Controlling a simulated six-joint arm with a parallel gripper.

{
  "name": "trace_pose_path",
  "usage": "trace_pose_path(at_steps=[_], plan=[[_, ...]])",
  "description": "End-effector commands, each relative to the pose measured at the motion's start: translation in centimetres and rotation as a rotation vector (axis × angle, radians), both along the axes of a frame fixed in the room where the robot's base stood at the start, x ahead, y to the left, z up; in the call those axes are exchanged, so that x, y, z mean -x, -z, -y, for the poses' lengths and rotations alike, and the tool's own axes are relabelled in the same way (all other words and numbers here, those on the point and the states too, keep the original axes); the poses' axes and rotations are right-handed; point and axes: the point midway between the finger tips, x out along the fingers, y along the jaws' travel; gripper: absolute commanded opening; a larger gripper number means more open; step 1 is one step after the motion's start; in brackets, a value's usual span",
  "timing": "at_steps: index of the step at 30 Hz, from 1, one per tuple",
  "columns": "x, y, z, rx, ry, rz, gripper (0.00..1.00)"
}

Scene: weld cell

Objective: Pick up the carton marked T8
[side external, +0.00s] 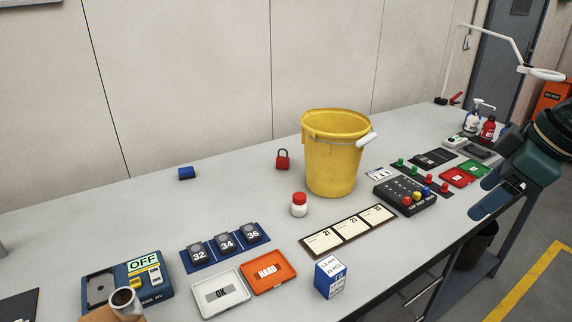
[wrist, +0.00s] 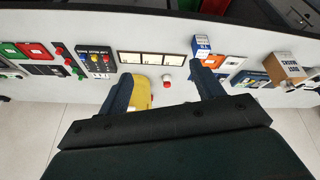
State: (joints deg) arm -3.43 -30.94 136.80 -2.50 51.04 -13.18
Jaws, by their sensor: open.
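A small blue and white carton (side external: 330,277) stands upright near the table's front edge. Its visible faces carry small print, and I cannot read T8 on it. It also shows in the wrist view (wrist: 202,46), just beyond the tip of the right finger. A brown carton (wrist: 287,70) is at the right of the wrist view; it shows only in part at the bottom left of the side view, with a mug on it. My gripper (side external: 494,192) is open and empty, at the far right of the side view, well apart from both cartons. Its fingers spread wide in the wrist view (wrist: 162,74).
A tall yellow bucket (side external: 335,155) stands mid-table, with a red-capped bottle (side external: 299,205) beside it. A calendar strip (side external: 348,231), a button box (side external: 405,197), an orange tray (side external: 268,272) and a white tray (side external: 218,293) lie around the blue and white carton. The back left is mostly clear.

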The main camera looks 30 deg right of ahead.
Motion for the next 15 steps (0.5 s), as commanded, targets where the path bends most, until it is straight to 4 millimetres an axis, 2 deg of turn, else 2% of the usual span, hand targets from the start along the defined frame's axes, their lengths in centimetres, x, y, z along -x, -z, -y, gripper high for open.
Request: trace_pose_path(at_steps=[8, 15], plan=[[-4.6, 1.0, -2.8, 0.072, -0.318, -0.077, 0.66], [-8.3, 2.8, -5.6, 0.119, -0.594, -0.128, 0.66]])
